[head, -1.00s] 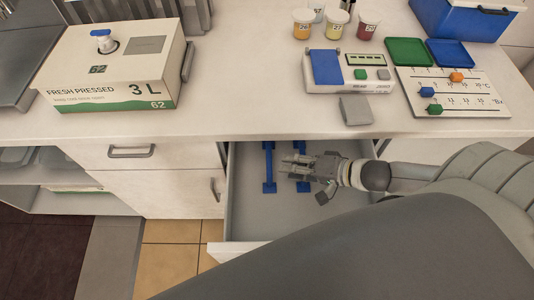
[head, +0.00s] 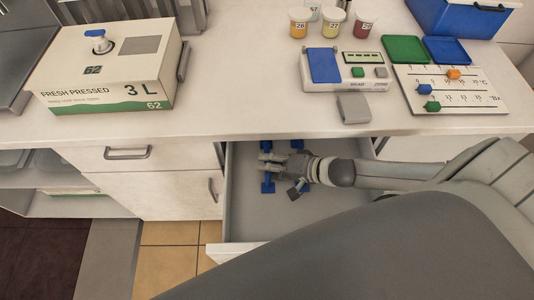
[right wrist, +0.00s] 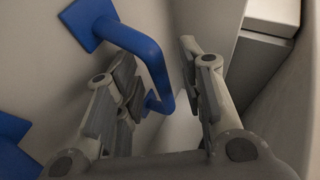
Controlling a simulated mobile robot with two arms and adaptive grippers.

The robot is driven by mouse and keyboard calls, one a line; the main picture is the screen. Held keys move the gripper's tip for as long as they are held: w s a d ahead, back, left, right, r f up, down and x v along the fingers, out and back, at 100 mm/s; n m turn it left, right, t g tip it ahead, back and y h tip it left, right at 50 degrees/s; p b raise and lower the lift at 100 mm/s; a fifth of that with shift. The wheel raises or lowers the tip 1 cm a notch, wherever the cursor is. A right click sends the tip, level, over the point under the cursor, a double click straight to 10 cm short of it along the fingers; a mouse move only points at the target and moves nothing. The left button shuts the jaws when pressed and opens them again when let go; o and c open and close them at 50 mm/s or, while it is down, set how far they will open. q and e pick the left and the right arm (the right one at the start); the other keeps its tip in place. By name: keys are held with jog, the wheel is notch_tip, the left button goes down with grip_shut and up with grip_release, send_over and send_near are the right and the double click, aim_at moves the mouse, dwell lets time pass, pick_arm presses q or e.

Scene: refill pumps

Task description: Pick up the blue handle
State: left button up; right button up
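A blue handle (head: 268,187) lies in the open drawer, partly covered by my right gripper (head: 268,163). A second blue handle (head: 297,144) lies to its right, mostly hidden under the gripper. In the right wrist view, the bent bar of one blue handle (right wrist: 150,52) runs between the two fingers of my open right gripper (right wrist: 158,62). The left finger hides part of that bar, and I cannot tell whether it touches. Part of another blue handle (right wrist: 12,155) shows at the left edge. My left gripper is not in view.
The open drawer (head: 245,215) has grey walls close around my right gripper. The counter edge (head: 400,128) lies just above it. A juice box (head: 110,70), a meter with a blue lid (head: 345,72), sample cups and a slider board (head: 450,92) stand on the counter.

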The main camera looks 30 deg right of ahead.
jog(key=shift+w+a+f, duration=0.25)
jog(key=shift+w, duration=0.05)
grip_shut()
dwell(0.4)
